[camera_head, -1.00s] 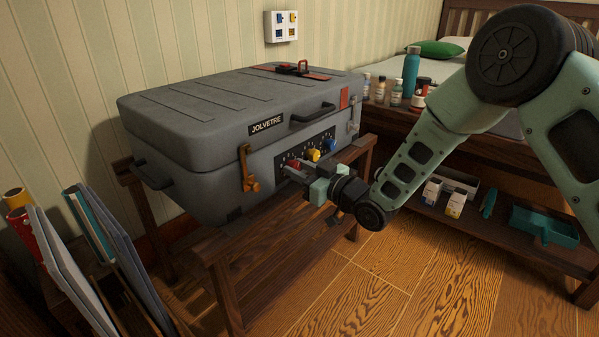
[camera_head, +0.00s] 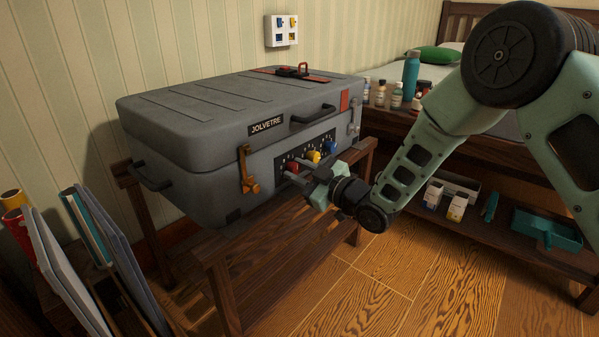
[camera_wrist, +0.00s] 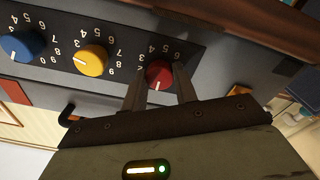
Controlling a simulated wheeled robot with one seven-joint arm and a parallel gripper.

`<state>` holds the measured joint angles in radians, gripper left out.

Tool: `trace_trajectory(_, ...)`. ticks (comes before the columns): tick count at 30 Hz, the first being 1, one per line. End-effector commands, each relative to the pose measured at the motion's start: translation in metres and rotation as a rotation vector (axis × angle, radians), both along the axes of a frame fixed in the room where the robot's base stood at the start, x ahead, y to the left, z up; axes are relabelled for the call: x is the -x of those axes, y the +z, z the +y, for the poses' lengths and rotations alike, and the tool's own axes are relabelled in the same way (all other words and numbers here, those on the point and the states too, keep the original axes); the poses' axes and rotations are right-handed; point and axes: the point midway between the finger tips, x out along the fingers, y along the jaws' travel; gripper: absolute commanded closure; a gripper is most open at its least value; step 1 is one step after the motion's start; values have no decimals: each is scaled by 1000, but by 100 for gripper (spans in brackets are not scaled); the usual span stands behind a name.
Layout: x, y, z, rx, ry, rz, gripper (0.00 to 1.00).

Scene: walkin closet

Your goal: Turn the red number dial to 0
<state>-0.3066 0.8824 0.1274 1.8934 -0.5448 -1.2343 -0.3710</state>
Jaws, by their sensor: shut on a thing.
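The red number dial (camera_wrist: 159,74) sits at the right end of the dial row in the wrist view, its white pointer line toward the lower side. My gripper (camera_wrist: 158,88) is shut on it, one finger on each side; numbers near the dial are partly covered by the fingers. In the head view the red dial (camera_head: 293,166) is the leftmost dial on the front of the grey case (camera_head: 190,148), and my gripper (camera_head: 300,178) reaches it from the right. The yellow dial (camera_wrist: 90,61) and blue dial (camera_wrist: 22,46) are beside it.
The case rests on a wooden stand (camera_head: 275,228), with an orange latch (camera_head: 249,172) left of the dials. A low shelf bench (camera_head: 400,205) with bottles stands at the right. Folders (camera_head: 50,260) stand at the lower left. The wooden floor between is open.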

Motion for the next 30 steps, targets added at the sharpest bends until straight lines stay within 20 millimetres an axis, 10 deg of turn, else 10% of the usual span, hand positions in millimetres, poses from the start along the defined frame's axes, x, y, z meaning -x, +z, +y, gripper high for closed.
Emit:
trace_trajectory(6, 0, -1, -1, 1, -1, 2, 94)
trace_trajectory(7, 0, -1, -1, 1, -1, 2, 69)
trace_trajectory(9, 0, -1, -1, 1, -1, 2, 50)
trace_trajectory(20, 2, 0, -3, 1, -1, 3, 50)
trace_trajectory(30, 40, 0, -52, 2, -4, 7, 50)
